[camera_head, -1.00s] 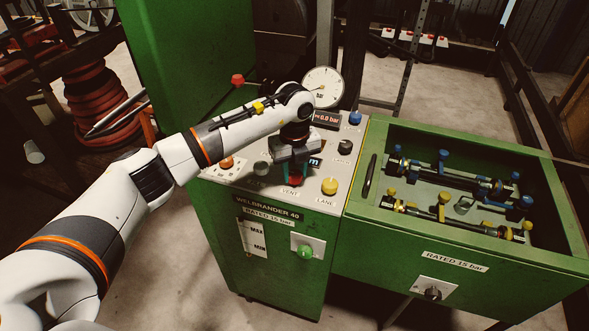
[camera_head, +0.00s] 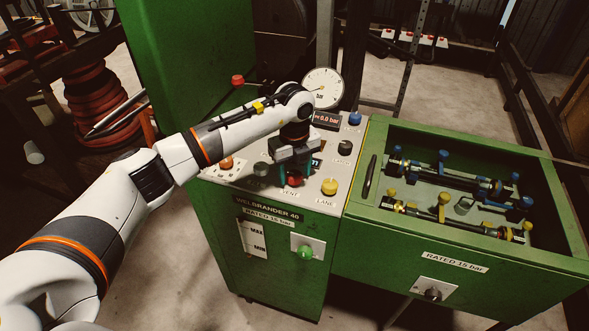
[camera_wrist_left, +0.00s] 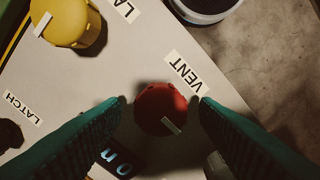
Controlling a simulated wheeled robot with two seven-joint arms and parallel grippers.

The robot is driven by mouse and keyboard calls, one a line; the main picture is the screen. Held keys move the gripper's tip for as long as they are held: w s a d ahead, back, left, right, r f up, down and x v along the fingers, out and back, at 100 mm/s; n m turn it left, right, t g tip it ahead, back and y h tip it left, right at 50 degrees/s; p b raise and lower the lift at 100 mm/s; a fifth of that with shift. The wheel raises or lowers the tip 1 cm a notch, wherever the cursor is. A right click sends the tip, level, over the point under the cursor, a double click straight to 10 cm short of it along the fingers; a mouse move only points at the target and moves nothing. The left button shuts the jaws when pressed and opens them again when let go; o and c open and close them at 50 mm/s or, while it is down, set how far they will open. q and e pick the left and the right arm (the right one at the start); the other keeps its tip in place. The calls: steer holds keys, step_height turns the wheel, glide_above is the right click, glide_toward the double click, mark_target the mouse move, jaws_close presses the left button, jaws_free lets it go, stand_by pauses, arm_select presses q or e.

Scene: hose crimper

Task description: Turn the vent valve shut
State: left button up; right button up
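The vent valve is a red round knob (camera_head: 294,180) on the grey panel top, beside the VENT label. It also shows in the left wrist view (camera_wrist_left: 158,108), with a pale mark on its lower right side. My left gripper (camera_head: 296,177) points down over the knob. In the left wrist view its two teal fingers (camera_wrist_left: 160,104) are open, one on each side of the knob, with a visible gap to it on both sides. How low the fingertips are against the knob is hard to tell. My right gripper is not in view.
A yellow LANE knob (camera_head: 329,187) stands right of the vent knob, and dark knobs (camera_head: 261,169) (camera_head: 344,147) and a blue one (camera_head: 355,118) are nearby. A dial gauge (camera_head: 323,88) and a display (camera_head: 327,120) stand behind. A green bin (camera_head: 470,160) of hose parts adjoins.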

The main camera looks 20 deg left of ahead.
mark_target(295, 174)
arm_select(q)
step_height(295, 174, up, 12)
steer(key=b, duration=0.3)
stand_by(0.3)
